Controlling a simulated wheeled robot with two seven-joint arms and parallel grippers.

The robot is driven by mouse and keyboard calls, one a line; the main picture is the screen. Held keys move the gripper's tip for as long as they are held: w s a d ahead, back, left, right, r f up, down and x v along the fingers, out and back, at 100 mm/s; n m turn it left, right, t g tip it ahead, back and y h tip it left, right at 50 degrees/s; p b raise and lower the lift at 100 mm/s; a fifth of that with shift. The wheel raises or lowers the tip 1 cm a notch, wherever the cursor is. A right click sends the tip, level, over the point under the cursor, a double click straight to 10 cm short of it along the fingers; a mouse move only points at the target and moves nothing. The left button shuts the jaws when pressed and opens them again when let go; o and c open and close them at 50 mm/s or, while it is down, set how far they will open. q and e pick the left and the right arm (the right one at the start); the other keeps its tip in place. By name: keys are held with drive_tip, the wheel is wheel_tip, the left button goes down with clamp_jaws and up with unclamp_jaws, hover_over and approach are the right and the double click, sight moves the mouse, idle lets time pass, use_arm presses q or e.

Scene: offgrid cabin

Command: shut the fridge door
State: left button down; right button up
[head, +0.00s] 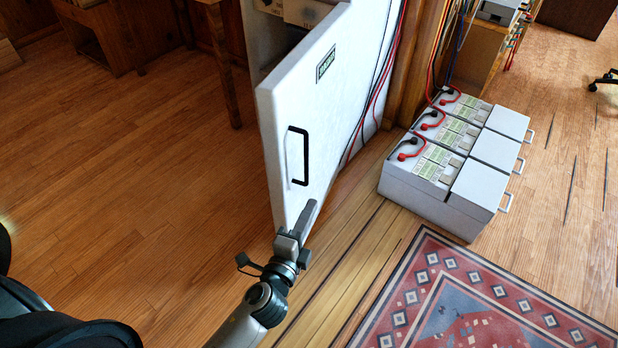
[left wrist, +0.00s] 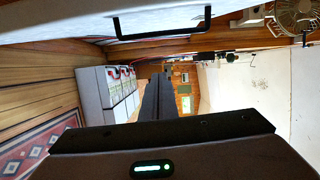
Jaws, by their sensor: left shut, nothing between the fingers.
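The white fridge (head: 262,35) stands at the top middle of the head view, with pale items inside. Its door (head: 331,110) is ajar, and a gap to the interior shows at the upper left. The door has a black bar handle (head: 299,156) and a small green label. My left gripper (head: 311,207) is shut and empty, in front of the door's lower part, below the handle; I cannot tell whether it touches. In the left wrist view the shut fingers (left wrist: 158,98) point ahead, and the door (left wrist: 80,22) with its handle (left wrist: 162,32) runs along the top.
Grey battery boxes (head: 456,160) with red cables stand right of the fridge. A patterned rug (head: 480,305) lies at the lower right. A wooden table leg (head: 219,60) stands left of the fridge. The wooden floor (head: 130,190) left of the door is clear.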

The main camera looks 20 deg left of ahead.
use_arm(q)
drive_tip(key=shift+r, duration=0.85)
use_arm(e)
drive_tip(key=shift+s+d+r, duration=0.1)
drive_tip(key=shift+s+r, duration=0.25)
use_arm(q)
drive_tip(key=shift+w, duration=0.15)
